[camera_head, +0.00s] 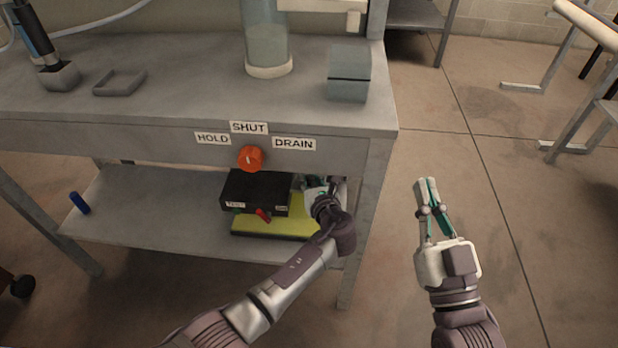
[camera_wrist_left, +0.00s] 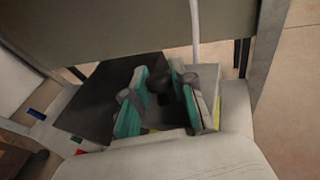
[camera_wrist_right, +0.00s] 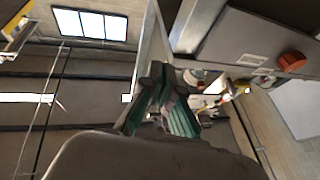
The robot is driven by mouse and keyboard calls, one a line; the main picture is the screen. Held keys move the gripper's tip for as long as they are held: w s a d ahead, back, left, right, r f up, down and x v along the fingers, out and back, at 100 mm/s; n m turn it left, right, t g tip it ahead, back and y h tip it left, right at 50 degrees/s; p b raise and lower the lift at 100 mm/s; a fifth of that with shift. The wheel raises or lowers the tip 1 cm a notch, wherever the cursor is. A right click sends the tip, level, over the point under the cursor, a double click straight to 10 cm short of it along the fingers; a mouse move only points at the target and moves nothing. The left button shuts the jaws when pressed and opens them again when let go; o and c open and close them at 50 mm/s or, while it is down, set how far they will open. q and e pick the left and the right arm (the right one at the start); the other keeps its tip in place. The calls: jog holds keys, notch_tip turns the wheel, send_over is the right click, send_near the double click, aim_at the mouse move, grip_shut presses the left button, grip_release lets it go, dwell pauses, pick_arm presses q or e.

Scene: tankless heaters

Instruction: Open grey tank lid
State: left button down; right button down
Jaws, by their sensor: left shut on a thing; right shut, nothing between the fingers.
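My left gripper (camera_head: 311,183) is low under the tabletop, at the right side of a black box (camera_head: 250,188) on the lower shelf. In the left wrist view, its fingers (camera_wrist_left: 164,72) are shut on a small dark part by the black box (camera_wrist_left: 98,98); what it is exactly is unclear. My right gripper (camera_head: 426,183) is shut and empty, right of the table over the floor.
An orange knob (camera_head: 250,158) sits on the table front among HOLD, SHUT and DRAIN labels, pointing near SHUT. A yellow-green slab (camera_head: 270,228) lies under the black box. A glass cylinder (camera_head: 266,45) and an open grey tray (camera_head: 119,83) stand on the tabletop.

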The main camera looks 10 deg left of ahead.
pick_arm(q)
jog(key=shift+w+r, duration=0.2)
jog(key=shift+r, duration=0.2)
pick_arm(e)
jog(key=shift+w+d+f+g+h, duration=0.1)
jog(key=shift+w+f+g+h, duration=0.1)
jog(key=shift+f+g, duration=0.3)
jog(key=shift+w+f+g+h, duration=0.1)
jog(key=shift+f+g+h, duration=0.1)
jog(key=shift+f, duration=0.45)
pick_arm(q)
jog(key=c, duration=1)
grip_release()
jog(key=shift+o, duration=0.3)
jog(key=shift+s+f, duration=0.1)
jog(key=shift+f, duration=0.05)
jog(key=v, duration=1.2)
